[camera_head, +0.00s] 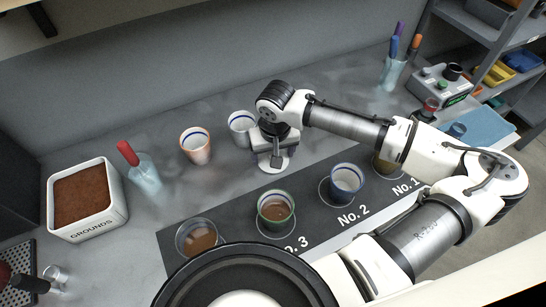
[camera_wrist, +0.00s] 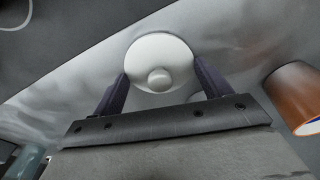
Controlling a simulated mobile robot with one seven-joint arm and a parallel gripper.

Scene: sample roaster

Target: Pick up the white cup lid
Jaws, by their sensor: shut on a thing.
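The white cup lid (camera_wrist: 160,48) is a round disc with a small knob, between the two dark fingers of my gripper (camera_wrist: 160,72) in the wrist view. The fingers are shut on its opposite sides. In the head view the lid (camera_head: 275,165) shows as a white disc under my gripper (camera_head: 276,156), at or just above the grey counter. My gripper hides part of it. I cannot tell whether the lid touches the counter.
A blue-rimmed cup (camera_head: 240,127) stands close by my gripper, and an orange cup (camera_head: 195,147) stands farther left. A dark mat (camera_head: 312,222) in front holds several cups, including a green one (camera_head: 275,211). A grounds bin (camera_head: 88,222) stands at left.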

